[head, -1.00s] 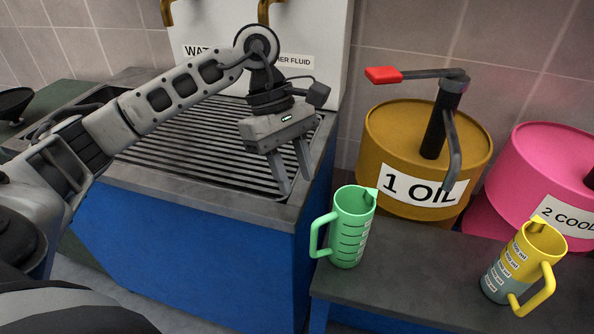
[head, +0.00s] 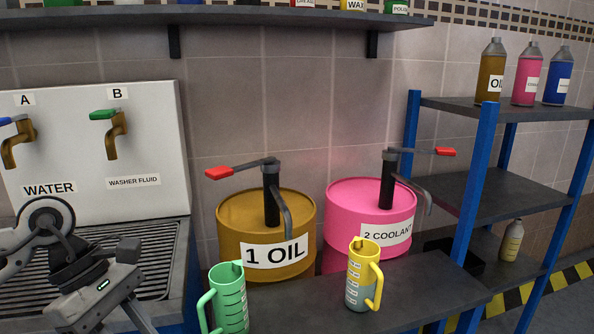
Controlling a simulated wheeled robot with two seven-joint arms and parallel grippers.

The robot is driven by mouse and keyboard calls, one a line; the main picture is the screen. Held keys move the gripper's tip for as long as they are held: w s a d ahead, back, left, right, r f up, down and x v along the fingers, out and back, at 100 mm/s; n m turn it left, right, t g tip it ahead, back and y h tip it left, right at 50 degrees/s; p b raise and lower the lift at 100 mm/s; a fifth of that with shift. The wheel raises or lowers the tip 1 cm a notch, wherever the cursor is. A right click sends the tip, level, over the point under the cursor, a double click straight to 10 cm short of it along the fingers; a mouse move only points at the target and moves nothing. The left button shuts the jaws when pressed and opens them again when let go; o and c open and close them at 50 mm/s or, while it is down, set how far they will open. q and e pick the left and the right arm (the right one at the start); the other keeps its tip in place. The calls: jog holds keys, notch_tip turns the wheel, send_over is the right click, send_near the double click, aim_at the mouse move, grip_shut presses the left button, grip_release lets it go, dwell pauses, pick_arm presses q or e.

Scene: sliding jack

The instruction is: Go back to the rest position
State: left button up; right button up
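My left gripper (head: 122,322) is at the lower left in the head view, in front of the grated sink (head: 160,262). It points down, its fingers look spread and empty, and the bottom edge cuts off the tips. My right gripper is out of view. A green jug (head: 228,302) stands upright to the right of my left gripper, apart from it and partly cut off below. A yellow jug (head: 362,280) with bluish-grey lower part stands upright on the dark bench (head: 300,310).
A brown oil drum (head: 232,222) and a pink coolant drum (head: 345,205) with hand pumps stand behind the jugs. A white panel (head: 70,150) with two taps is behind the sink. A blue-post shelf (head: 475,170) stands at right, and a wall shelf (head: 230,15) runs above.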

pick_arm(q)
jog(key=s+d+r+n+t+h, duration=0.1)
jog(key=d+r+n+t+h, duration=0.1)
jog(key=d+n+h, duration=0.6)
jog(key=d+r+n+t+h, duration=0.2)
jog(key=d+n+h, duration=0.45)
jog(key=d, duration=0.35)
jog(key=w+a+f+n+t+y, duration=0.25)
jog(key=f+n+t+y, duration=0.35)
jog(key=n, duration=0.8)
jog(key=w+a+f+n+t+y, duration=0.1)
jog(key=a+f+n+t+y, duration=0.35)
jog(key=n+t, duration=0.7)
jog(key=s+a+f+n+g+y, duration=0.1)
jog(key=s+f+n+g+y, duration=0.2)
jog(key=f+n, duration=0.4)
jog(key=s+a+f+n+g+y, duration=0.1)
jog(key=s+f+n+g+y, duration=0.1)
jog(key=s+f+n+g, duration=0.4)
notch_tip(320, 180, down, 3)
jog(key=shift+s+a+r+n+y, duration=0.15)
jog(key=shift+s+n+y, duration=0.25)
jog(key=shift+s+n, duration=0.5)
